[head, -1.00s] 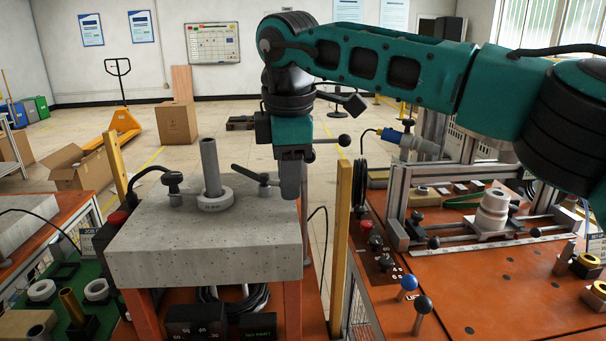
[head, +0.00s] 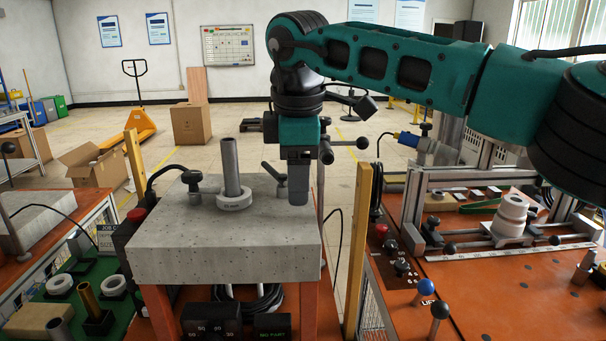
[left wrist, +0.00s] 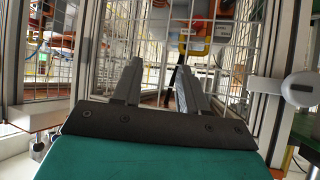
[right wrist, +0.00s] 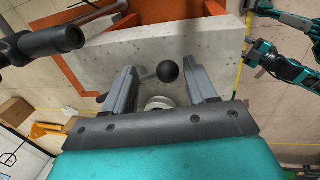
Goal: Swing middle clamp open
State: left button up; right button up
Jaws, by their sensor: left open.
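A grey stone block (head: 215,260) carries an upright grey post (head: 231,165) with a pale ring (head: 235,200) around its foot. A black-knobbed clamp (head: 191,182) stands left of the post. A dark clamp lever (head: 270,170) is right of it, partly hidden by my right gripper (head: 298,203), which points down over the block's right side. In the right wrist view, my right gripper (right wrist: 161,72) is open, with a black ball knob (right wrist: 168,71) showing between its fingers; contact cannot be told. In the left wrist view, my left gripper (left wrist: 157,75) is open and empty, facing wire mesh.
Ball-ended levers (head: 362,143) show just right of my right gripper. A yellow post (head: 357,250) stands right of the block. An orange bench (head: 500,300) with a rail fixture is at right. A green tray (head: 60,315) with rings is at left. Wire mesh (left wrist: 225,50) surrounds my left gripper.

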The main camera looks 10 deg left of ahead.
jog(key=shift+o, duration=0.6)
jog(key=shift+d, duration=0.1)
jog(key=shift+w+d, duration=0.15)
jog(key=shift+d, duration=0.05)
notch_tip(320, 180, up, 13)
jog(key=s+p, duration=0.1)
jog(key=s, duration=0.1)
jog(key=shift+s+d+f, duration=0.2)
jog(key=shift+s, duration=0.05)
